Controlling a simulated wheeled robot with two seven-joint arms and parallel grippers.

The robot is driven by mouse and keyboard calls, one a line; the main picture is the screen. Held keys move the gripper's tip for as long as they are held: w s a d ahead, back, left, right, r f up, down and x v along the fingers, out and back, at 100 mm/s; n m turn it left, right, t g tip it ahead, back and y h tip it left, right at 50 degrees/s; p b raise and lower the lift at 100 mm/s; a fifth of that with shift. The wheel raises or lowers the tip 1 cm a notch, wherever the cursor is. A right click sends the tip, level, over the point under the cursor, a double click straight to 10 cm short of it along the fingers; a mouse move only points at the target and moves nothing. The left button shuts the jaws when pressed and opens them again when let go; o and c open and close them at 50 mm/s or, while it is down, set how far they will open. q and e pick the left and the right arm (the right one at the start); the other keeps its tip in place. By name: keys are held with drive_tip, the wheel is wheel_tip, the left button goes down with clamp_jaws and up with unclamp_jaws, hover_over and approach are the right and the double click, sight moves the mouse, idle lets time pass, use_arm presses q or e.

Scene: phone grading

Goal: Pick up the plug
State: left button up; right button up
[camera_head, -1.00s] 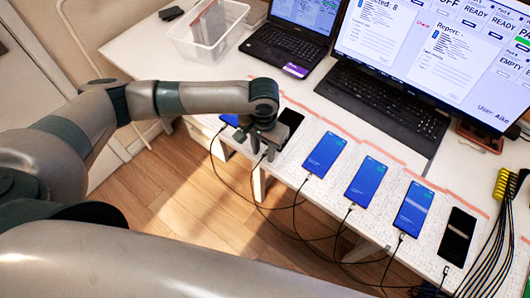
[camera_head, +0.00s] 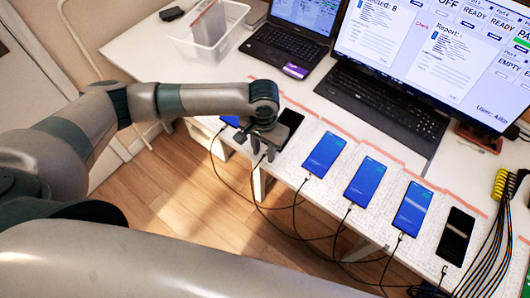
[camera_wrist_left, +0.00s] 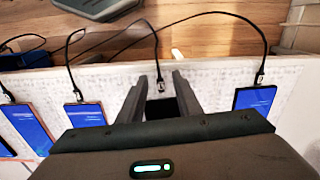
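The plug (camera_wrist_left: 161,85) is a small dark connector with a pale tip on a black cable. In the left wrist view it lies between my left gripper's two fingers, at the edge of a black phone (camera_wrist_left: 162,108). The same phone (camera_head: 289,123) is dark-screened and partly covered by my gripper in the head view. My left gripper (camera_head: 259,151) is over the table's front edge; its fingers also show in the left wrist view (camera_wrist_left: 160,92), spread apart with a gap on each side of the plug. My right gripper is not in view.
Several blue-screened phones, such as this one (camera_head: 325,154), lie in a row on the white table, with cables hanging over the front edge. A laptop (camera_head: 283,46), a keyboard (camera_head: 385,104) and a clear bin (camera_head: 211,42) stand behind. A cable bundle (camera_head: 497,232) is at right.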

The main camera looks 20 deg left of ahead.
use_arm(q)
drive_tip(key=shift+f, duration=0.1)
idle(0.4)
clamp_jaws()
